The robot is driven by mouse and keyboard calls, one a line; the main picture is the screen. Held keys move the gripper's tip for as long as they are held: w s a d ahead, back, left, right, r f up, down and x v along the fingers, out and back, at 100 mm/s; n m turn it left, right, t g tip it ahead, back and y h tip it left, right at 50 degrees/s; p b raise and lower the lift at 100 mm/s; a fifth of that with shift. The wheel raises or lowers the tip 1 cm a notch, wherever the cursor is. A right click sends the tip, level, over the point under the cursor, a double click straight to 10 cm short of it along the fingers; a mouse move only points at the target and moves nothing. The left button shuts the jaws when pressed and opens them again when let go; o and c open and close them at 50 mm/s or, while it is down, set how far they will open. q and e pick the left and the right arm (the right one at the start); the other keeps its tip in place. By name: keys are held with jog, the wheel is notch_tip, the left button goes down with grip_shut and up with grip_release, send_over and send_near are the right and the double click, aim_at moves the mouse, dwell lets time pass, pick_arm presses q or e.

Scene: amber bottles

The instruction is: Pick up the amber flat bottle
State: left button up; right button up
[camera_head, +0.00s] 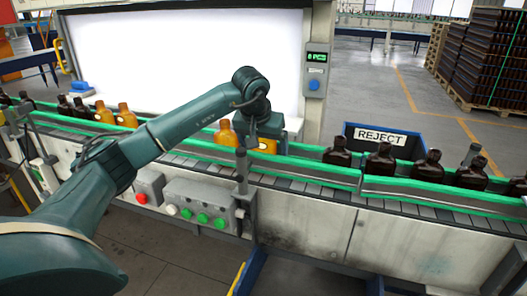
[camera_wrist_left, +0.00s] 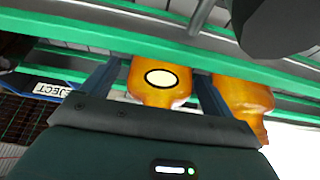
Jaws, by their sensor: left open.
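My left gripper (camera_head: 264,138) is over the conveyor at the middle of the head view, its fingers pointing down. In the left wrist view the open gripper (camera_wrist_left: 156,76) has one finger on each side of an amber bottle (camera_wrist_left: 158,94) with a pale oval label. This bottle also shows partly behind the gripper in the head view (camera_head: 267,146). I cannot tell whether the fingers touch it. A second amber bottle (camera_wrist_left: 243,98) stands close beside the right finger; it is left of the gripper in the head view (camera_head: 225,134). My right gripper is not in view.
The conveyor has green guide rails (camera_head: 315,164). Dark brown bottles (camera_head: 380,160) stand to the right, and more dark and amber bottles (camera_head: 103,112) to the left. A blue REJECT bin (camera_head: 407,143) is behind the belt. A control post (camera_head: 241,180) stands in front.

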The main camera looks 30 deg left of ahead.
pick_arm(q)
jog(key=c, duration=1.2)
jog(key=shift+o, duration=0.2)
jog(key=shift+r, duration=0.1)
